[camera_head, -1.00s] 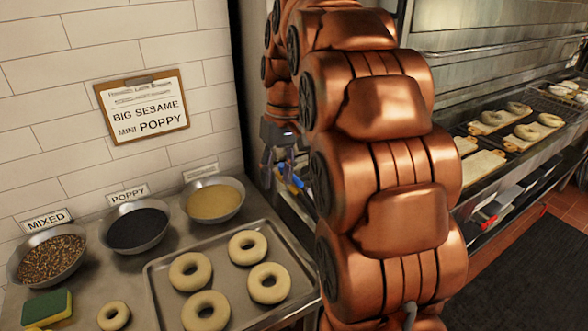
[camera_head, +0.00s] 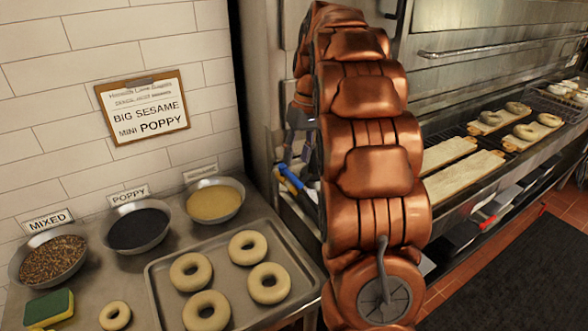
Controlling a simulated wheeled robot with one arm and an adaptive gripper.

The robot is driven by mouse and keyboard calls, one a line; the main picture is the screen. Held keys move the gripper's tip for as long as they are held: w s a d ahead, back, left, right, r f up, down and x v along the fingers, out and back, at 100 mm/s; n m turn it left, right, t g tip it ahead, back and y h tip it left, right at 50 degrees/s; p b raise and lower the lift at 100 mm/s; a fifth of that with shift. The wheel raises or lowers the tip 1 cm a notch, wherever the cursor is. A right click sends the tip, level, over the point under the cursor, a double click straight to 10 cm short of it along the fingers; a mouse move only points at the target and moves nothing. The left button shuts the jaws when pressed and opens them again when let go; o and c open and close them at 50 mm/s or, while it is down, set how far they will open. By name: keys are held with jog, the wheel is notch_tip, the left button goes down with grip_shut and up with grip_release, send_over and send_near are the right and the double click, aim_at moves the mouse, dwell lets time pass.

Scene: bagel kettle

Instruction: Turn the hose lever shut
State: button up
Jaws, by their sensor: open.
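A blue handle (camera_head: 290,177), which looks like the hose lever, shows at the narrow gap between the seed counter and the steel oven. It slants down to the right, and its lower end is partly hidden by my arm. My gripper (camera_head: 296,156) is small and dark in this view, just above the blue handle and pointing down. It is open, with nothing seen between its fingers. I cannot tell whether a fingertip touches the handle. The hose itself is not clearly visible.
A counter holds a tray (camera_head: 160,290) of bagels, seed bowls (camera_head: 140,228) and a sponge (camera_head: 48,307) to the left. An oven shelf with bagel boards (camera_head: 465,178) runs along the right. My copper arm blocks the middle. Dark floor mat (camera_head: 530,270) lies clear at lower right.

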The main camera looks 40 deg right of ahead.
aim_at(293, 175)
jog(key=shift+a+f+p, duration=0.25)
jog(key=shift+f, duration=0.95)
jog(key=shift+a+f+p, duration=0.2)
jog(key=shift+f+p, duration=0.05)
jog(key=shift+f, duration=0.9)
grip_shut()
